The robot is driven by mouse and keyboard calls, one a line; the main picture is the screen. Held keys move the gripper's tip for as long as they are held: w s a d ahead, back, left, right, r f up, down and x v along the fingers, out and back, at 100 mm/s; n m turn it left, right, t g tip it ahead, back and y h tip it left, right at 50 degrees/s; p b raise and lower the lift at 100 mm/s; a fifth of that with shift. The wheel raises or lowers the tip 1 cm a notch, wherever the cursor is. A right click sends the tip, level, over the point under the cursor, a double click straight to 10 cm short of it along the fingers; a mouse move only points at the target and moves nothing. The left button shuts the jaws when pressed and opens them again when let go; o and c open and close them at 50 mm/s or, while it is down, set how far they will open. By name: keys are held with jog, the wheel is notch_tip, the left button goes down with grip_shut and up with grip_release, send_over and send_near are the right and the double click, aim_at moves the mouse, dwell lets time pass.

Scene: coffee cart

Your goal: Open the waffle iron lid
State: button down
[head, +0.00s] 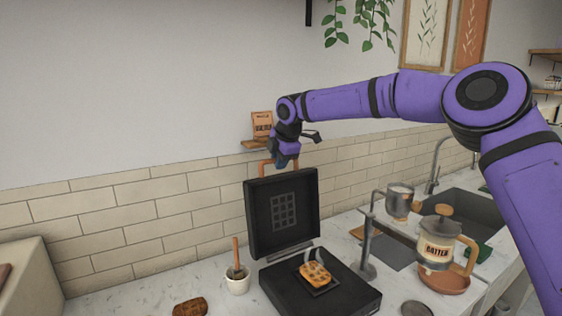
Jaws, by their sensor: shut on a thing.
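The black waffle iron (335,290) stands on the counter. Its lid (266,225) is raised, close to upright, with a waffle grid pattern on the inner face. A golden waffle (315,274) lies on the lower plate, with light wisps above it. An orange-brown handle (264,168) stands on the lid's top edge. My gripper (284,161) is at this handle, shut on it; the fingertips are small and partly hidden.
A small white pot (238,282) with a wooden-handled tool stands left of the iron. A batter jug (437,248), a metal tap-like stand (368,245) and a sink (462,215) are to the right. A small shelf (255,145) is on the wall behind my gripper.

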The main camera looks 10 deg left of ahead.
jog(key=shift+w+r, duration=0.15)
jog(key=shift+w, duration=0.1)
jog(key=c, duration=1.1)
grip_release()
jog(key=shift+s, duration=0.1)
jog(key=v, duration=1)
jog(key=shift+r, duration=0.3)
jog(key=shift+s, duration=0.1)
